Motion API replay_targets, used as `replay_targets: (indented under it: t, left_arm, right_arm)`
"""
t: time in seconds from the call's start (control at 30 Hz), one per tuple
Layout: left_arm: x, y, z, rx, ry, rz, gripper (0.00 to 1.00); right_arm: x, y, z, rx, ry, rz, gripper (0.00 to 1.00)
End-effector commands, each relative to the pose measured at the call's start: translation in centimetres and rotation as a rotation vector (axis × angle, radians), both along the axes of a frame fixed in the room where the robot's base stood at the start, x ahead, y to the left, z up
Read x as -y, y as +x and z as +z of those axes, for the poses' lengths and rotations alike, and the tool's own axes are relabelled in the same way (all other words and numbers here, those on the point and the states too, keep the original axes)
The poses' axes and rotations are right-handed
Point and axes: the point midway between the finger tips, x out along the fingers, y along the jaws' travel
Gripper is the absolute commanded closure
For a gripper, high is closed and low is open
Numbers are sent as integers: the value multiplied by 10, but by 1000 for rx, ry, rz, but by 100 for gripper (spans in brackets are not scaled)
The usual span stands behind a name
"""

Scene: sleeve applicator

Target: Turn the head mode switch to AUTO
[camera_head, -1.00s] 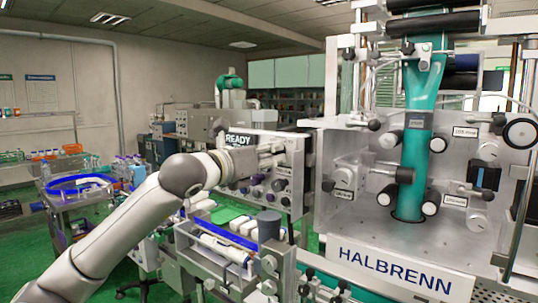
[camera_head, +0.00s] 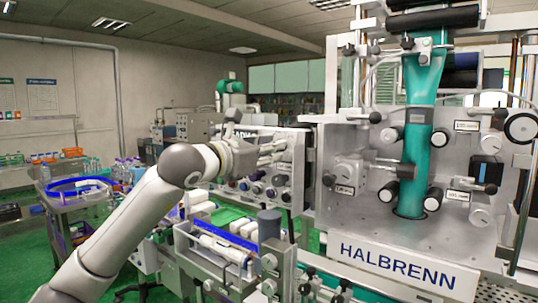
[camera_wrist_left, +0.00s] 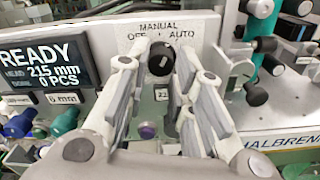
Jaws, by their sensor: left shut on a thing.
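The head mode switch (camera_wrist_left: 160,58) is a round black knob on the pale control panel in the left wrist view. Its plate (camera_wrist_left: 160,31) reads MANUAL at the top, OFF on the left and AUTO on the right. Which mark the knob points to is too small to tell. My left gripper (camera_wrist_left: 157,68) has one finger on each side of the knob and is shut on it. In the head view the left gripper (camera_head: 275,148) is at the panel front, and the knob itself cannot be made out there. My right gripper is not in view.
A READY display (camera_wrist_left: 45,66) sits left of the switch, with coloured knobs below it. The steel HALBRENN machine (camera_head: 400,262) with a teal sleeve (camera_head: 416,130) stands to the right. A conveyor with a blue rail (camera_head: 228,238) runs below the arm.

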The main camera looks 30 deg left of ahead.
Motion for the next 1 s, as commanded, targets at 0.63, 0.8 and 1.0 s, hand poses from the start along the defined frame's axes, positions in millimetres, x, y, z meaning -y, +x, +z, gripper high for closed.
replay_targets:
  t: [0.63, 0.8, 1.0]
  left_arm:
    - [-1, 0, 1, 27, 305, 0, 100]
    - [-1, 0, 1, 27, 316, 0, 100]
    - [-1, 0, 1, 27, 316, 0, 100]
  right_arm:
    - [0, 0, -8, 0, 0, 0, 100]
    - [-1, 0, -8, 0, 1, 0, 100]
    - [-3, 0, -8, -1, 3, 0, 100]
